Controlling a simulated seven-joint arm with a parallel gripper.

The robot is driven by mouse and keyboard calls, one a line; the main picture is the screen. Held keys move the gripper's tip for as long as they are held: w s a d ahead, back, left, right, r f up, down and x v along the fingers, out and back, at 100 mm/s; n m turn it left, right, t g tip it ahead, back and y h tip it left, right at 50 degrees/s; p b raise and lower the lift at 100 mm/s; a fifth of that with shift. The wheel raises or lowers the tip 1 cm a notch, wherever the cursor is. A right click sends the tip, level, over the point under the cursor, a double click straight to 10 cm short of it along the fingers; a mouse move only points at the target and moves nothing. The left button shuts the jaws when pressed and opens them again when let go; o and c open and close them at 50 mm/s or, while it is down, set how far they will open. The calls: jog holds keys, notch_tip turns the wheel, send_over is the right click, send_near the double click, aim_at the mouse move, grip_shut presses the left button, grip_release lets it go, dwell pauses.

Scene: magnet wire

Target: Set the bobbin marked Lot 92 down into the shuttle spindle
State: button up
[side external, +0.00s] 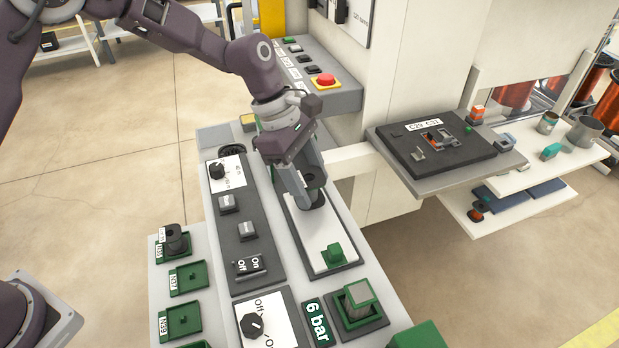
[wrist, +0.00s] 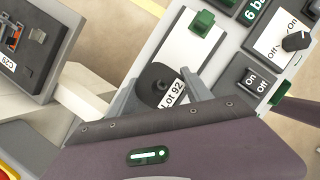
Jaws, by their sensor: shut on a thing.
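The bobbin marked Lot 92 is dark and round, with a white label, and shows in the wrist view (wrist: 155,80). My gripper (wrist: 165,92) is shut on it, one finger on each side. In the side view, my gripper (side external: 305,187) points down and the dark bobbin (side external: 317,190) is partly hidden behind its fingers. It is over the far part of a white plate (side external: 303,229) with a dark frame. I cannot tell whether the bobbin touches the plate. A green block (side external: 333,254) stands at the plate's near end. No spindle shows clearly; it may be hidden under the bobbin.
A dark switch panel (side external: 240,215) lies left of the plate. Green trays (side external: 187,279) are further left, one holding another dark spool (side external: 176,240). A red stop button (side external: 323,81) is behind. A dark fixture board (side external: 440,160) stands right. A green-framed block (side external: 360,297) is in front.

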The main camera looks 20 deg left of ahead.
jog(key=shift+f, duration=0.8)
jog(key=o, duration=1.4)
jog(key=shift+v, duration=2.5)
jog(key=shift+r, duration=0.1)
jog(key=v, duration=0.6)
jog(key=shift+a+r, duration=0.25)
jog(key=shift+r, duration=0.1)
